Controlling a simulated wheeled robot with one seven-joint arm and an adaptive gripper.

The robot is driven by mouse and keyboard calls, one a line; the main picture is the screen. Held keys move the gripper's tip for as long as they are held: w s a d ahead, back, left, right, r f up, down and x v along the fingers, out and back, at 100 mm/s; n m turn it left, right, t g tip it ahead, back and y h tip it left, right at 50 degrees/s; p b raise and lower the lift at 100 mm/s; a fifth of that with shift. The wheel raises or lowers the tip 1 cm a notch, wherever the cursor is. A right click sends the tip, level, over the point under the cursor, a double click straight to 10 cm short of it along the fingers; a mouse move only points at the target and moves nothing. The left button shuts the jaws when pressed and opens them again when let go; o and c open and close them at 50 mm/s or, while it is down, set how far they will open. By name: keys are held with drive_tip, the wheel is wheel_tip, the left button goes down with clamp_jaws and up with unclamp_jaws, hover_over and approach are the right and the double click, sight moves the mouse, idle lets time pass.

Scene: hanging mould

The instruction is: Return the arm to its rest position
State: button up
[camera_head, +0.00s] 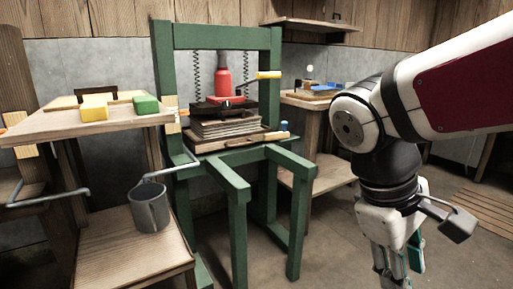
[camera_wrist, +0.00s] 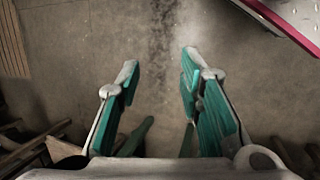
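My gripper (camera_head: 400,280) hangs at the lower right in the head view, below my arm, pointing down. Its lower end is cut off by the picture's bottom edge. In the wrist view my gripper (camera_wrist: 160,66) has its two teal-padded fingers spread apart, with only bare floor (camera_wrist: 160,30) showing between the tips. It holds nothing. In the head view my arm is to the right of the green press frame (camera_head: 237,215), and a gap of floor shows between the gripper and the frame's front legs.
A red jack (camera_head: 223,85) stands over stacked boards in the press. Left, a wooden table (camera_head: 70,125) bears yellow and green blocks; a grey mug (camera_head: 150,208) is below it by a metal bar (camera_head: 172,167). A workbench (camera_head: 310,100) stands behind my arm. Floor is clear at lower centre.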

drive_tip(key=s+a+f+m+y, duration=0.2)
drive_tip(key=s+m+y, duration=0.3)
drive_tip(key=s, duration=1)
wheel_tip(320, 180, up, 40)
drive_tip(key=m+t+p, duration=0.1)
drive_tip(key=t+p, duration=0.3)
drive_tip(key=p, duration=3.4)
drive_tip(key=shift+d+f+t+h, duration=0.15)
drive_tip(key=shift+f+t+h, duration=0.1)
drive_tip(key=shift+t+h, duration=0.05)
drive_tip(key=shift+w, duration=0.1)
